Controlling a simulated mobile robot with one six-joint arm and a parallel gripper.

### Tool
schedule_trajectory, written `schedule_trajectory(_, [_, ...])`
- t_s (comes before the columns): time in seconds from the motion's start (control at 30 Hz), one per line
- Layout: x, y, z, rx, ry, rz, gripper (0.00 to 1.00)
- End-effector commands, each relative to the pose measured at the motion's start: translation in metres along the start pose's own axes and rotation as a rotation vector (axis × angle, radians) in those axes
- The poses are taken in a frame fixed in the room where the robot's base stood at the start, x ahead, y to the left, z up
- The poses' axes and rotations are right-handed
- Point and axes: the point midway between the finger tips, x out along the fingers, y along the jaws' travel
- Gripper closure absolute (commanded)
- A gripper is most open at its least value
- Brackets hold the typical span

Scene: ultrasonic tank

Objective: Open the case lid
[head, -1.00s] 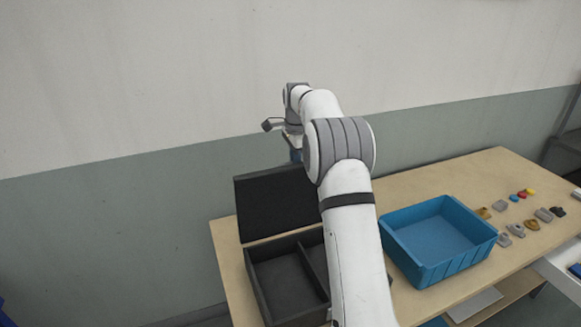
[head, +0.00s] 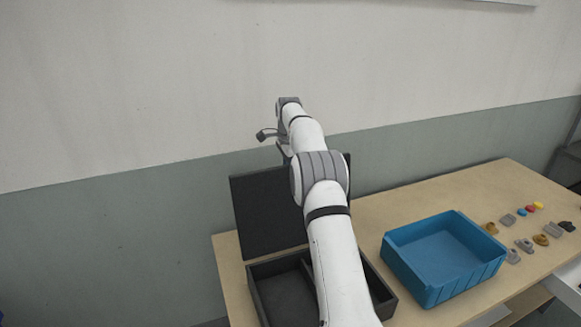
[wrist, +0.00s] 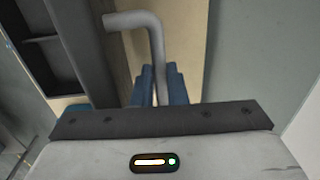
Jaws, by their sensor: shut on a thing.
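The dark case (head: 255,300) sits on the table's left part, its divided inside showing. Its black lid (head: 265,215) stands raised at the back, roughly upright. My arm covers the lid's right part and part of the case. In the wrist view, my gripper (wrist: 158,92) has blue fingers closed around the straight end of a grey bent handle (wrist: 150,25). The handle runs toward the dark lid edge (wrist: 88,50); its joint with the lid is not clear. My fingertips are hidden behind my arm in the head view.
A blue bin (head: 425,290) stands right of the case. Several small parts (head: 525,243) lie on the table's right side. The wall rises close behind the lid. Bare tabletop (head: 400,205) lies behind the bin.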

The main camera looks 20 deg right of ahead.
Motion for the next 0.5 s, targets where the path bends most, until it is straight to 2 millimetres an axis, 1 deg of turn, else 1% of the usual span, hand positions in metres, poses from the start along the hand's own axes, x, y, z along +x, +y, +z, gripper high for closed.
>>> schedule_trajectory(0.03, [0.0,-0.0062,0.0066,-0.007,-0.006,-0.022,1.0])
schedule_trajectory(0.17, [-0.0007,-0.0061,0.005,-0.005,-0.006,-0.024,1.0])
schedule_trajectory(0.2, [-0.001,-0.006,0.0047,-0.005,-0.006,-0.023,0.84])
schedule_trajectory(0.4, [-0.0009,-0.0051,0.0018,-0.001,-0.005,-0.022,0.68])
schedule_trajectory(0.43, [-0.0009,-0.005,0.0014,-0.001,-0.004,-0.022,0.66])
schedule_trajectory(0.5, [-0.0011,-0.0046,0.0005,0.0,-0.004,-0.021,0.66])
